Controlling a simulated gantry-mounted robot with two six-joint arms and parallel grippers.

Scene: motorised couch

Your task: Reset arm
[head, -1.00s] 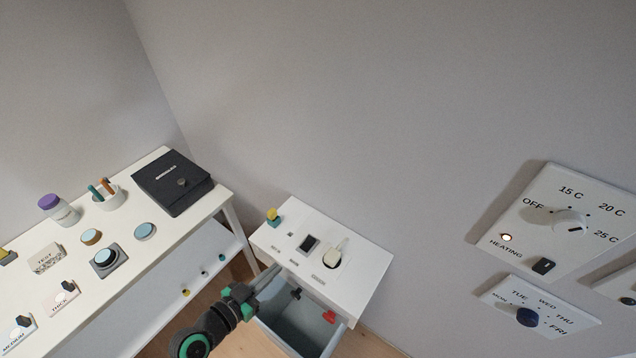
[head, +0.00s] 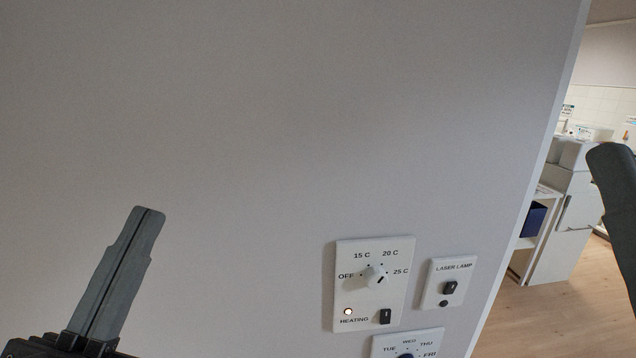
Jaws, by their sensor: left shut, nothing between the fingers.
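My left gripper (head: 148,215) rises from the lower left corner of the head view. Its two grey fingers lie together, shut, with nothing between them. It stands in front of the bare grey wall, to the left of the wall panels and apart from them in the picture.
A heating panel (head: 350,262) with a dial and lit lamp is on the wall. Right of it is a laser lamp switch plate (head: 440,280), below it a weekday dial panel (head: 380,346). The wall ends at right; beyond are a white cabinet (head: 563,243) and wooden floor.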

